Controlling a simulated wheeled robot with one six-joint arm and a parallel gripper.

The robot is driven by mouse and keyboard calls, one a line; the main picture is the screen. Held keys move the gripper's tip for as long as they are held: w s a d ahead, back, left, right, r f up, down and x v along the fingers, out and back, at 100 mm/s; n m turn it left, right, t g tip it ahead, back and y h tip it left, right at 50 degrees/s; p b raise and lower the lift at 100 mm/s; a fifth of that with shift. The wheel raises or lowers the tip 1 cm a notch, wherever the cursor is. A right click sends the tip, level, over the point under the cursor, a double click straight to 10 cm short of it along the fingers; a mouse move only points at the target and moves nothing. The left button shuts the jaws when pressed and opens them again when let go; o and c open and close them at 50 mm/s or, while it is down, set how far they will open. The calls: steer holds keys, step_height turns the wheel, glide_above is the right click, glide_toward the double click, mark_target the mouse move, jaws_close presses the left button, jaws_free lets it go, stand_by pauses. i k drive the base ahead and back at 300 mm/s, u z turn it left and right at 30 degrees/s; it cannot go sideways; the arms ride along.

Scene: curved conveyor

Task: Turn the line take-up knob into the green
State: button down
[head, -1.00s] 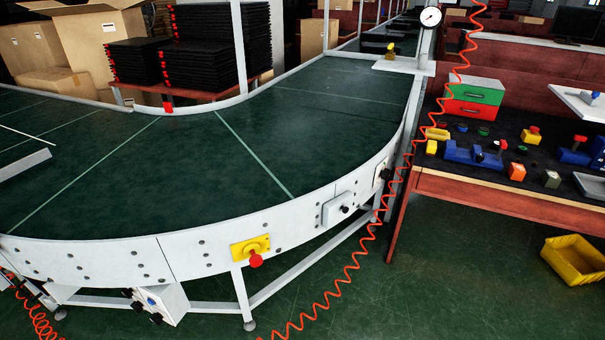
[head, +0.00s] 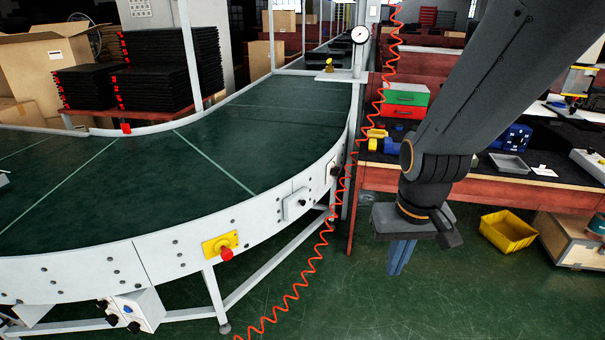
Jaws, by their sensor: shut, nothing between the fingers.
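A round white dial gauge (head: 360,35) stands on a post at the far right end of the conveyor. I cannot tell for certain whether this is the take-up knob, and the dial's needle and any green band are too small to read. My gripper (head: 397,272) hangs from my arm at the right, fingers pointing down, in front of the workbench. Its blue fingers are together and empty, well apart from the gauge and knob.
The curved green conveyor (head: 135,185) fills the left. A red stop button (head: 226,254) and control boxes (head: 296,204) line its side. A coiled red hose (head: 318,250) hangs between conveyor and workbench (head: 490,187). A yellow bin (head: 508,231) is on the floor.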

mark_target(335, 171)
steer(key=z, duration=0.25)
steer(key=i, duration=1.85)
steer(key=u, duration=0.35)
